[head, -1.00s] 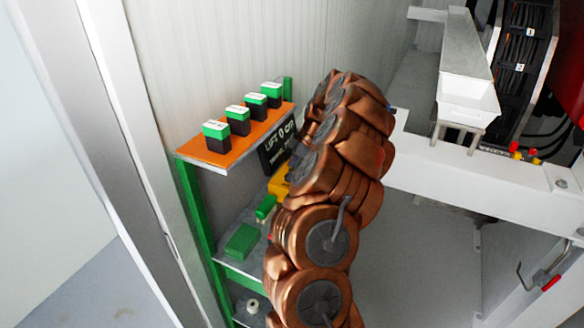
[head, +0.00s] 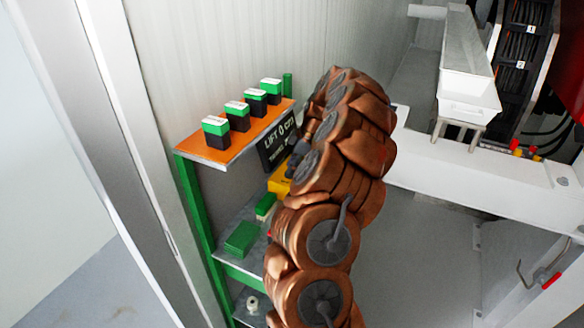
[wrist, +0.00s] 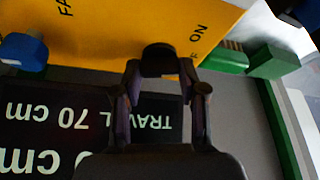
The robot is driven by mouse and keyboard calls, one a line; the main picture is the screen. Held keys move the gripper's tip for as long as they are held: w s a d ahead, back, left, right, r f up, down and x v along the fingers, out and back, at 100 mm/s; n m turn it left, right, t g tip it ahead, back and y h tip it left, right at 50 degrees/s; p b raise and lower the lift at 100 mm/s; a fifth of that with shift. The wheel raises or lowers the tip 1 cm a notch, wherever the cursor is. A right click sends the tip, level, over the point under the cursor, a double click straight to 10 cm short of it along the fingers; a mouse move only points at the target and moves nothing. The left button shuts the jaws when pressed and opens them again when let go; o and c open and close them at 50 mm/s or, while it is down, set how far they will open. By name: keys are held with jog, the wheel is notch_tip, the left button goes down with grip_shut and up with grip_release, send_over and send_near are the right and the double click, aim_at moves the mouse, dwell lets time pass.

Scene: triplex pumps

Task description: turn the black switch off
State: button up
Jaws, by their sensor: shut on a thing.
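The black switch (wrist: 159,58) is on the face of a yellow panel (wrist: 110,22) in the wrist view, beside printed "ON" and a partly hidden word ending in "F". My gripper (wrist: 160,72) has its two fingers closed around the switch, one on each side. Its exact turn angle is hard to tell, as the fingers cover its sides. In the head view, the yellow panel (head: 280,179) shows only partly behind my brown arm. My gripper (head: 294,165) is in front of it there, and the switch is hidden.
A blue knob (wrist: 24,50) is left of the switch. A black "LIFT" sign (head: 279,145) stands by the panel. Several green-and-black boxes line the orange shelf (head: 206,160) above. Green blocks (head: 242,239) lie on the lower shelf. A white beam (head: 470,175) is at right.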

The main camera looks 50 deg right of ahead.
jog(key=shift+f+m+t+h+b, duration=0.3)
jog(key=shift+m+b, duration=0.7)
jog(key=shift+b, duration=0.95)
jog(key=shift+r+m+h+b, duration=0.3)
jog(key=shift+m+h+b, duration=0.1)
jog(key=shift+m+b, duration=0.75)
jog(key=o, duration=1.1)
jog(key=shift+a, duration=0.1)
jog(key=shift+o, duration=0.2)
jog(key=shift+s+r, duration=0.1)
jog(key=v, duration=1.1)
jog(key=shift+s+r, duration=0.2)
jog(key=shift+r, duration=0.15)
